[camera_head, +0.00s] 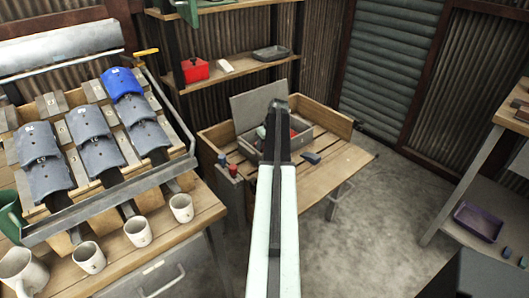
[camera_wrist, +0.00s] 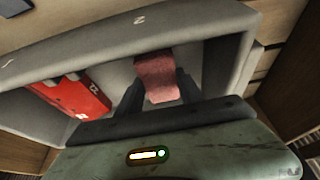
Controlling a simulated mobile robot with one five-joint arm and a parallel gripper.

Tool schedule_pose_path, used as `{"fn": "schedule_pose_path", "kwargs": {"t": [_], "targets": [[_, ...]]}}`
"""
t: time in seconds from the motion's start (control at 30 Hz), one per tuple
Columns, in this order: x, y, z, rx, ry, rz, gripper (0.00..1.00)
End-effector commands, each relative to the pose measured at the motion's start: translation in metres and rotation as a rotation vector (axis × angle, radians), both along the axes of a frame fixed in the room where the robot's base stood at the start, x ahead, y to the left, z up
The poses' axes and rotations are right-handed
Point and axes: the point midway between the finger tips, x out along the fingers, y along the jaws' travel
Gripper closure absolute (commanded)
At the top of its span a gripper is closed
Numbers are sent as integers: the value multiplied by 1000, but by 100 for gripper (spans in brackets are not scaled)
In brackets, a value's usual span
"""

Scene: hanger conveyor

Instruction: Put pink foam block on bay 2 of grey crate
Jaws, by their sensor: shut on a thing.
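The pink foam block (camera_wrist: 157,77) shows in the wrist view between the two dark fingers of my gripper (camera_wrist: 158,90), which is shut on it. The grey crate (camera_wrist: 205,28) surrounds it; its rim bears a mark like a sideways 2 right beside the block. The block is over or inside that bay; I cannot tell whether it touches the crate floor. A red block (camera_wrist: 82,95) lies in the bay to the left. In the head view my gripper (camera_head: 277,135) reaches over the crate (camera_head: 306,140) and hides the pink block.
The crate stands on a wooden workbench (camera_head: 340,165) with its grey lid or panel (camera_head: 258,106) raised behind. A small blue item (camera_head: 311,158) and a red item (camera_head: 233,170) lie near it. A shelf with a red box (camera_head: 195,70) is above; mugs (camera_head: 138,232) stand at left.

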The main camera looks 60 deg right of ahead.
Motion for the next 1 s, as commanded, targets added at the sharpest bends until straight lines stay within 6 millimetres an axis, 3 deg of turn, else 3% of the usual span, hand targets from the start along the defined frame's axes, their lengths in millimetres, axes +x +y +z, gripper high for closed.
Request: {"fn": "schedule_pose_path", "kwargs": {"t": [0.37,0.4,0.43,0.47,0.8,1.0], "targets": [[-1,0,-7,0,0,-1,99],[-1,-1,-5,0,0,-1,45],[-1,-1,-5,0,0,-1,37],[-1,0,-5,0,0,-1,34],[-1,-1,-3,0,0,-2,34],[-7,1,18,0,0,-3,34]]}}
